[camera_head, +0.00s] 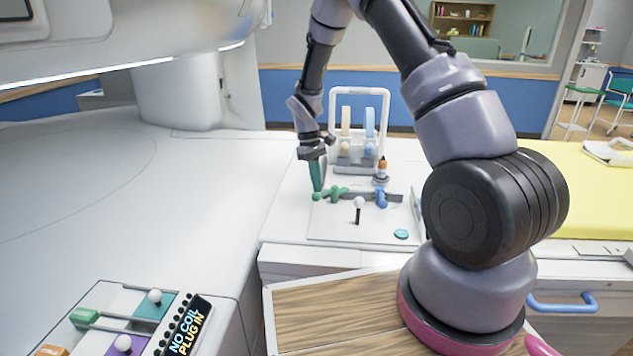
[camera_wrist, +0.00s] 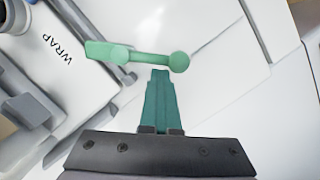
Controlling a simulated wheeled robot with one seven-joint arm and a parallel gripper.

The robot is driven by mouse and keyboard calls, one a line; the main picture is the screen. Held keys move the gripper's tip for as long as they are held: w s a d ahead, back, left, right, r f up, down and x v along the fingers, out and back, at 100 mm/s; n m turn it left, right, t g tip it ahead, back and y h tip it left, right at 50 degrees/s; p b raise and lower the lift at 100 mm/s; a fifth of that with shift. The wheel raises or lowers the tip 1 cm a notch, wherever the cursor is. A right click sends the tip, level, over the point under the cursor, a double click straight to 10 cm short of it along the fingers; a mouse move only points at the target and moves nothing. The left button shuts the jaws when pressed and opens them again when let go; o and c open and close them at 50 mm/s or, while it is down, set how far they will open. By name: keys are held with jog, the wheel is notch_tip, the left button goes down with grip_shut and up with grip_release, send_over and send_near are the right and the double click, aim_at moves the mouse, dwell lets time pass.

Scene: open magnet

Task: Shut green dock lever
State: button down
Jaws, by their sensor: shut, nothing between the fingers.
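The green dock lever (camera_head: 336,191) lies low across the white dock plate, with a round knob at its left end. In the wrist view the lever (camera_wrist: 148,57) runs sideways from a green block at left to its round knob at right. My gripper (camera_head: 318,190) points down at the knob end, its teal fingers shut and empty. In the wrist view the fingertips (camera_wrist: 160,72) come up to the lever bar just left of the knob. I cannot tell whether they touch it. The fingers partly hide the lever's left end in the head view.
A blue lever (camera_head: 382,198) and a white-knobbed black stick (camera_head: 359,205) stand right of the green lever. A white frame (camera_head: 333,105) rises behind. A teal disc (camera_head: 401,234) lies in front. A control panel reading "NO COIL PLUG IN" (camera_head: 187,325) is lower left.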

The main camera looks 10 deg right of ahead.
jog(key=n, duration=0.1)
jog(key=s+n, duration=0.1)
jog(key=n, duration=0.1)
jog(key=s+n, duration=0.1)
jog(key=shift+s+d+n+t+h, duration=0.15)
jog(key=shift+d+n+t+h, duration=0.15)
jog(key=shift+h, duration=0.1)
jog(key=shift+s+d+n+t, duration=0.2)
jog(key=shift+s+n, duration=0.1)
jog(key=shift+n, duration=0.45)
jog(key=shift+s+d+n+t, duration=0.1)
jog(key=shift+s+d+n, duration=0.15)
jog(key=shift+n, duration=0.45)
jog(key=shift+s+d+n+t, duration=0.15)
jog(key=shift+s+n, duration=0.15)
jog(key=shift+n, duration=0.45)
jog(key=shift+a+h, duration=0.1)
jog(key=shift+h, duration=0.2)
jog(key=shift+a+r, duration=0.1)
jog(key=shift+a, duration=0.2)
jog(key=a, duration=0.2)
jog(key=w+a, duration=0.1)
jog(key=shift+r, duration=0.3)
jog(key=v, duration=1)
jog(key=shift+w, duration=0.15)
